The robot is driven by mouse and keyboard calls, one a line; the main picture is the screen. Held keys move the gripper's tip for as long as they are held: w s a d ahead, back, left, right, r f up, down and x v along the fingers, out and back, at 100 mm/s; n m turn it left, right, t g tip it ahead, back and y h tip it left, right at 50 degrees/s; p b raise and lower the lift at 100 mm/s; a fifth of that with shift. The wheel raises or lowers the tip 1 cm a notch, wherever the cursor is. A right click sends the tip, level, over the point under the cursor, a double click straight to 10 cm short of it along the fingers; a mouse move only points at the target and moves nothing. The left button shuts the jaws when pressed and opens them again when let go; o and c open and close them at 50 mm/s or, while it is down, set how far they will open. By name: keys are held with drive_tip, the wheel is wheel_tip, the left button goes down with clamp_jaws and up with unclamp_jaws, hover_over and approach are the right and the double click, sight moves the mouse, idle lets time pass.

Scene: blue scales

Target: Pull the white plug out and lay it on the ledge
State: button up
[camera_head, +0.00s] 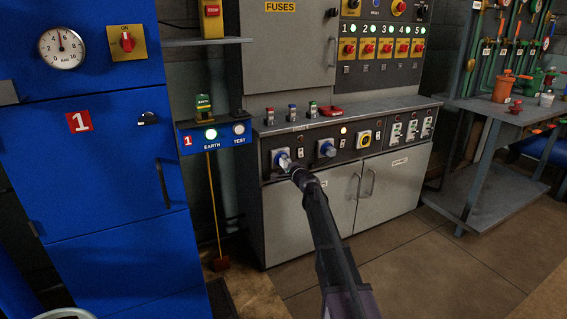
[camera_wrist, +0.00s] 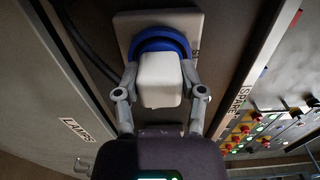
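The white plug (camera_wrist: 161,80) sits in a round blue socket (camera_wrist: 160,42) on a pale square plate in the wrist view. In the head view, the plug (camera_head: 284,161) is at the left end of the grey cabinet's front panel, partly covered by my gripper (camera_head: 293,169). My gripper's two fingers (camera_wrist: 159,77) press against the left and right sides of the plug in the wrist view. The grey ledge (camera_head: 365,113) is the cabinet top just above the panel.
A red item (camera_head: 331,111) and several small coloured-top items (camera_head: 292,111) stand on the ledge's left half; its right half looks bare. A blue cabinet (camera_head: 95,190) stands at left.

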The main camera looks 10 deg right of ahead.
clamp_jaws()
drive_tip(key=shift+s, duration=0.1)
drive_tip(key=shift+s+d, duration=0.2)
drive_tip(key=shift+s, duration=0.25)
drive_tip(key=shift+s, duration=0.25)
drive_tip(key=shift+v, duration=2.05)
drive_tip(key=shift+s+d, duration=0.1)
drive_tip(key=shift+r, duration=0.1)
wheel_tip(320, 180, up, 42)
drive_tip(key=p, duration=4.2)
drive_tip(key=shift+r+p, duration=0.15)
drive_tip(key=shift+p, duration=0.15)
